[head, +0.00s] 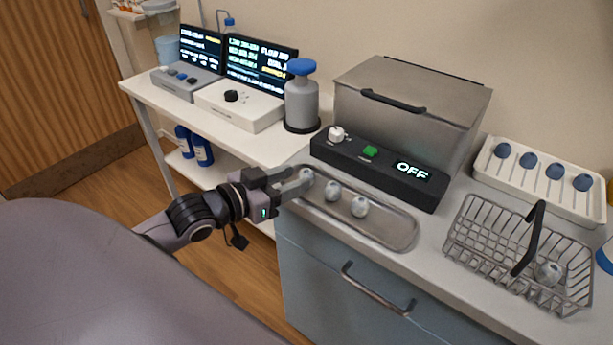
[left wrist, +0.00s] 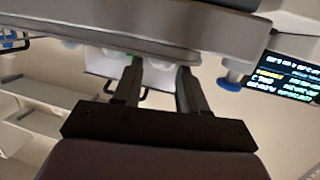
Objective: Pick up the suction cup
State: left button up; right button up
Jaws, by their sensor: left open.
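Three small whitish round cups, which look like the suction cups, sit on a shallow metal tray (head: 385,232) at the counter's front edge: a left cup (head: 306,174), a middle cup (head: 333,191) and a right cup (head: 359,206). My left gripper (head: 301,183) is open at the tray's left end, its fingertips beside the left cup. Whether they touch it I cannot tell. In the left wrist view the two fingers of my left gripper (left wrist: 159,72) are apart, with pale round shapes beyond them. My right gripper is not in view.
Behind the tray stand a black control box (head: 380,170) reading OFF and a lidded metal tank (head: 410,100). A wire basket (head: 480,235) holding another whitish cup and a white rack (head: 538,180) with blue pieces are to the right. A grey pump bottle (head: 301,103) stands at the left.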

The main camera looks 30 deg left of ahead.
aim_at(300, 176)
pick_arm(q)
jog(key=shift+x, duration=1.55)
jog(key=shift+f, duration=0.1)
jog(key=c, duration=0.7)
jog(key=shift+o, duration=0.2)
